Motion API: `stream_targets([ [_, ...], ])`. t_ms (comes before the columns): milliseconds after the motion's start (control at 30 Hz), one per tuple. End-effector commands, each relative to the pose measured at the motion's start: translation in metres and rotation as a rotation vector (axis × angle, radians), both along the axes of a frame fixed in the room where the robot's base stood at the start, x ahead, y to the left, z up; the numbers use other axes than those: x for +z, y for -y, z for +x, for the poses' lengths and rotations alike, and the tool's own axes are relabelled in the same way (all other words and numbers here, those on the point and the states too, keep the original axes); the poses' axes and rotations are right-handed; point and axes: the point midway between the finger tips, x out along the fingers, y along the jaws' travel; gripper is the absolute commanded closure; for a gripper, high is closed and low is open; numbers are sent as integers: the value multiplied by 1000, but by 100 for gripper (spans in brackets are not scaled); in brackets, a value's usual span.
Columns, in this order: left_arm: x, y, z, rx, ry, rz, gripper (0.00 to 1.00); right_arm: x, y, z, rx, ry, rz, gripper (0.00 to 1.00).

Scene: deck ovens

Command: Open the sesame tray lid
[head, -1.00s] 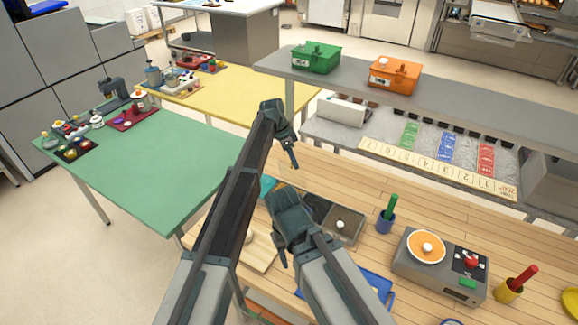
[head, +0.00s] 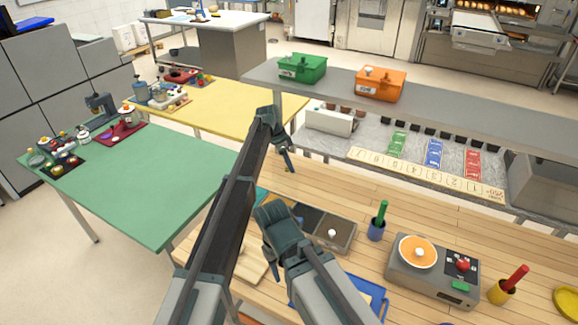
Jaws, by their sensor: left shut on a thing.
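A tray unit stands on the wooden table in the middle of the head view. Its right part is a grey lid (head: 342,238) with a white knob. Its left part is a dark recess (head: 306,216); I cannot read which part is the sesame tray. My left gripper (head: 288,164) points down, behind and left of the unit in the picture, over the table's far side. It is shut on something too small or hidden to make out. My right gripper (head: 268,262) is at the unit's near left and hides part of it; its fingertips do not show clearly.
A grey scale-like device (head: 432,270) with an orange disc stands right, beside a blue cup (head: 376,230) with a green stick and a yellow cup (head: 502,292). A shelf behind holds a green box (head: 302,68) and an orange box (head: 380,84). Bare wood (head: 345,195) lies behind the unit.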

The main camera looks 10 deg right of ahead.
Motion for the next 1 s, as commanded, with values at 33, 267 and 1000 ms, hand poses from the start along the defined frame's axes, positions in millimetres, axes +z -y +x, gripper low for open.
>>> stream_targets([
  [33, -4, -7, 9, 9, 22, 13, 100, -3, 0, 0, 0, 0, 0, 50],
  [267, -4, -7, 9, 8, 23, 13, 100, -3, 0, 0, 0, 0, 0, 50],
  [1000, -6, -3, 1, -2, 17, 15, 41, -5, 0, 0, 0, 0, 0, 50],
])
